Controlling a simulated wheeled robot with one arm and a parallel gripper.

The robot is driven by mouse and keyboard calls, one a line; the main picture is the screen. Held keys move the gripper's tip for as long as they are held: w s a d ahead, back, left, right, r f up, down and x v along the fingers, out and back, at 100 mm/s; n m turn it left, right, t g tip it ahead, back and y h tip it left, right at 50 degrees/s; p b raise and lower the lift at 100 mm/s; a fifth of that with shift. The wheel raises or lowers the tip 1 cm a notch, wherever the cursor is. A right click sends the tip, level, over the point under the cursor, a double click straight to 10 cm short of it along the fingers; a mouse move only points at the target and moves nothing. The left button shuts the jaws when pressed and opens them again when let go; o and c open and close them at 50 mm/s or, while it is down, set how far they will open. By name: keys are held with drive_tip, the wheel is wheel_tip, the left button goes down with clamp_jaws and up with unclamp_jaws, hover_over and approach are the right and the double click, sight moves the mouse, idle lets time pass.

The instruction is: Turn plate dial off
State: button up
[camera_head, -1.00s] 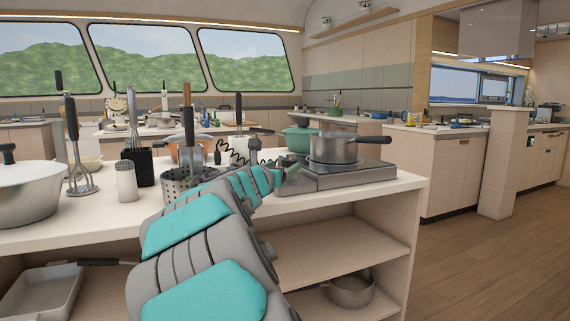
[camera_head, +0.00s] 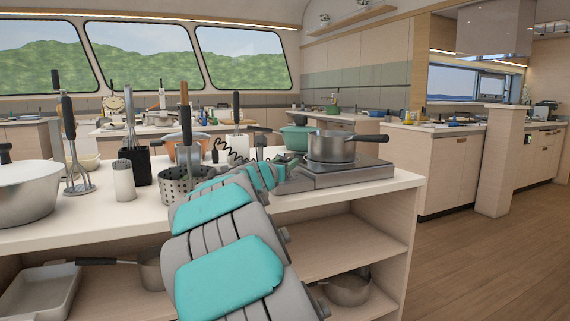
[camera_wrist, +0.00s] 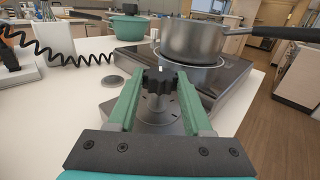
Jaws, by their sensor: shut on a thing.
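In the head view my gripper (camera_head: 281,174) is at the left end of the hot plate (camera_head: 345,173), and my arm hides most of the dial. A grey saucepan (camera_head: 331,147) stands on the plate; it also shows in the wrist view (camera_wrist: 203,40). I cannot read the dial's setting.
A green pot (camera_head: 299,138) stands behind the plate. A coiled black cord (camera_wrist: 62,50) lies to the left. A perforated utensil holder (camera_head: 178,187) and a white shaker (camera_head: 124,180) stand left of my arm. The saucepan's handle (camera_wrist: 285,31) reaches out to the right.

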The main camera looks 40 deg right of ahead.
clamp_jaws()
